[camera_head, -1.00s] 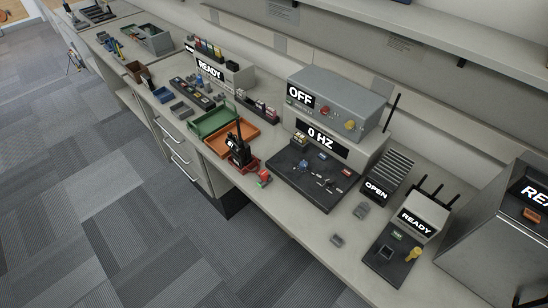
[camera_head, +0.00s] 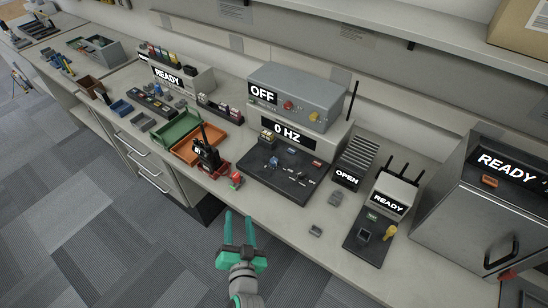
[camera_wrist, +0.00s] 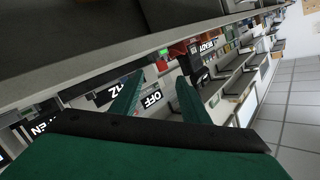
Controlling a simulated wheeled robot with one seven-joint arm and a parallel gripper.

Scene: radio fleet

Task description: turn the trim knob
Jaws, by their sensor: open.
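A grey bench unit (camera_head: 297,88) reads OFF and 0 HZ and has a red and a yellow control (camera_head: 314,117) on its front. A black panel (camera_head: 268,182) in front of it carries a blue knob-like part (camera_head: 274,162) and other small fittings. I cannot tell which of these is the trim knob. My gripper (camera_head: 239,214), with green fingers, is open and empty over the floor in front of the bench edge, apart from the panel. In the wrist view my gripper (camera_wrist: 160,80) is open, with the OFF and HZ labels tilted beyond it.
A black radio (camera_head: 207,152) stands in a red cradle by green (camera_head: 178,130) and orange trays. To the right are an OPEN unit (camera_head: 357,163), a READY unit with antennas (camera_head: 394,190) and a metal cabinet (camera_head: 480,200). A shelf hangs above. The floor in front is clear.

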